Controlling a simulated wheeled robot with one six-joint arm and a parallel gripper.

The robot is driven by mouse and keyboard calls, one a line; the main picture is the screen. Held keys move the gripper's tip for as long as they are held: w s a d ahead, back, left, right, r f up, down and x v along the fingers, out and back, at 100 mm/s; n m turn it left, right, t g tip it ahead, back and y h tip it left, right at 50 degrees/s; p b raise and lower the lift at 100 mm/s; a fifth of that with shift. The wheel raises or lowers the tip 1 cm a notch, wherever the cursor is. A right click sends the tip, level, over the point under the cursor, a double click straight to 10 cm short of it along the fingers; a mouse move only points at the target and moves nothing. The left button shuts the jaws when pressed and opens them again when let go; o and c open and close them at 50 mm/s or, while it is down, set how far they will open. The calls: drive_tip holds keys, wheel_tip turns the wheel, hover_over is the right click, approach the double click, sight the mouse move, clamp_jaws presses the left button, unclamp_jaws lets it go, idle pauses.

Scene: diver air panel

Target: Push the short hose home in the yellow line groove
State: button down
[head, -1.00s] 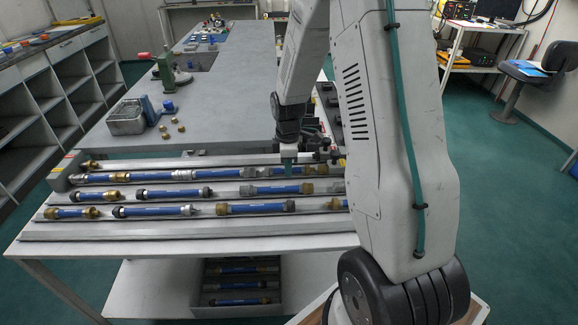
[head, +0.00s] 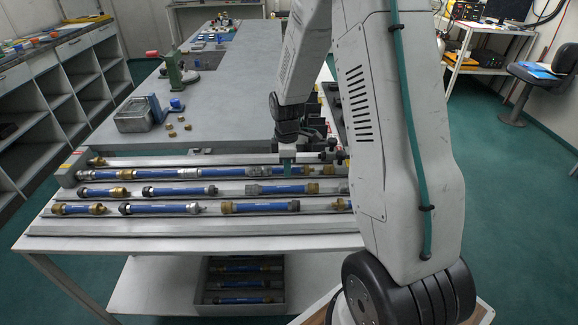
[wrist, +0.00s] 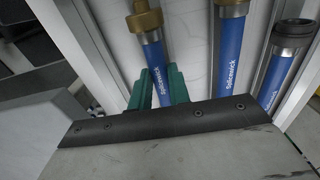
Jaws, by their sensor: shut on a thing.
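My gripper (head: 288,170) reaches down over the back row of the hose panel, its teal fingertips around a blue hose (head: 262,171). In the wrist view the gripper (wrist: 157,88) has its teal fingers at both sides of a blue hose (wrist: 155,55) with a brass end fitting (wrist: 144,20). The hose lies along a pale groove between metal rails. My gripper hides the hose's other end there. I cannot tell from these views how fully it is seated, nor which groove bears a yellow marking.
Other blue hoses lie in the neighbouring grooves (wrist: 231,60) and (wrist: 280,70), close beside my gripper. A tray of hoses (head: 240,310) sits on the lower shelf. A metal box (head: 135,115) and brass fittings stand on the bench behind. The bench middle is clear.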

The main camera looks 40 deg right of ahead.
drive_tip(key=shift+w+a, duration=0.2)
drive_tip(key=c, duration=1.2)
unclamp_jaws()
drive_tip(key=shift+c, duration=0.2)
drive_tip(key=shift+r, duration=3.9)
